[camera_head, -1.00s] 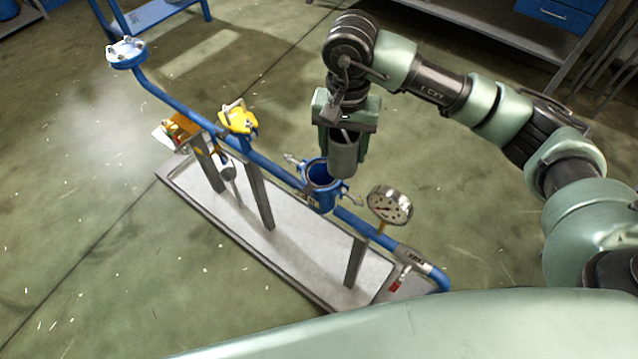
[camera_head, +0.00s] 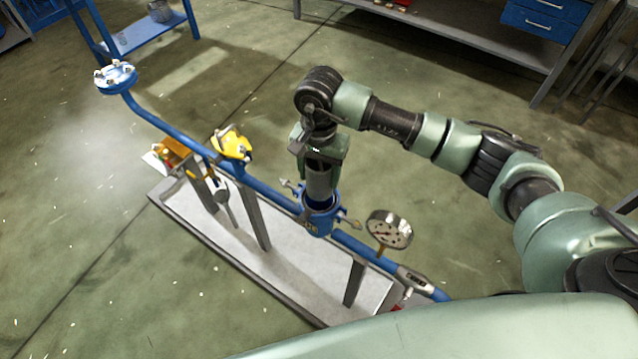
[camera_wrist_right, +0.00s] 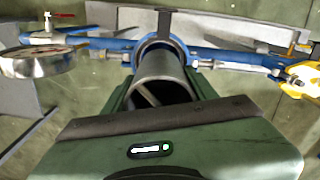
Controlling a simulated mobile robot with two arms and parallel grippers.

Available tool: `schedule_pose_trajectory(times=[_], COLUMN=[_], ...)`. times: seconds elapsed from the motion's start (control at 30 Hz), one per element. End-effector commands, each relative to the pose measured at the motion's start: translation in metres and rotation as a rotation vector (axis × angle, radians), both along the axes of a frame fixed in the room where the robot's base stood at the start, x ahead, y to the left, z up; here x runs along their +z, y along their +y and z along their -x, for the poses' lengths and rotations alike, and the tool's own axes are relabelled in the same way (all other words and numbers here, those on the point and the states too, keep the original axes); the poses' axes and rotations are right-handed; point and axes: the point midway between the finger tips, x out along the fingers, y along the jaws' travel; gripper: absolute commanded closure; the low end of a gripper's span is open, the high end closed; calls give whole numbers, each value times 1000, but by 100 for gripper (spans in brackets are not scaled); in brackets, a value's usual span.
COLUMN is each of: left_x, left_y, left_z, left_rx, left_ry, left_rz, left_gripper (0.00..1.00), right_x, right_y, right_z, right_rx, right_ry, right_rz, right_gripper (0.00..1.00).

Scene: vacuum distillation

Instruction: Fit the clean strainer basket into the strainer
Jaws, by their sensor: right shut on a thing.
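The strainer basket (camera_head: 320,182) is a grey metal cylinder. My right gripper (camera_head: 321,163) is shut on its upper part and holds it upright over the blue strainer body (camera_head: 318,219). The basket's lower end appears at the strainer's open mouth; the front rim hides how far in it is. In the right wrist view the basket (camera_wrist_right: 160,75) shows between my fingers, with a bar across its open top. The strainer's blue rim (camera_wrist_right: 143,52) shows around its far end. My left gripper is out of view.
A pressure gauge (camera_head: 389,230) stands on the blue pipe right of the strainer. A yellow valve part (camera_head: 231,144) is on the pipe to the left. The pipe runs above a grey drip tray (camera_head: 283,254). A grey bench (camera_head: 450,42) stands behind.

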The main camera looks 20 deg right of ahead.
Motion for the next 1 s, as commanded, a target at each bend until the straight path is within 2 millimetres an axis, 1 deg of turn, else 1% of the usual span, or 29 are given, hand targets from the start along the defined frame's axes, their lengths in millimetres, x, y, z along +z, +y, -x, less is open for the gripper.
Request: schedule_pose_trajectory(times=[0.1,0.23,0.4,0.47,0.73,0.97,1.0], left_x=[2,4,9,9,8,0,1], left_y=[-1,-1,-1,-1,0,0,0], left_z=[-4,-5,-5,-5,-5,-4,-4], left_rx=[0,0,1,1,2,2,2], left_ry=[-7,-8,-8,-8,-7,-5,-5], left_rz=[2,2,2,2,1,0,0], left_gripper=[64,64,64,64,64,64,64], right_x=[-9,-18,-44,-50,-53,-59,-59], right_y=[1,1,1,1,1,0,0], right_z=[-1,0,0,0,-1,-1,-1], right_rx=[0,0,-2,0,1,0,0], right_ry=[-1,0,2,0,-3,-3,-2], right_rz=[-2,-1,-1,-1,-1,-2,-1], right_gripper=[90,90,90,90,90,90,37])
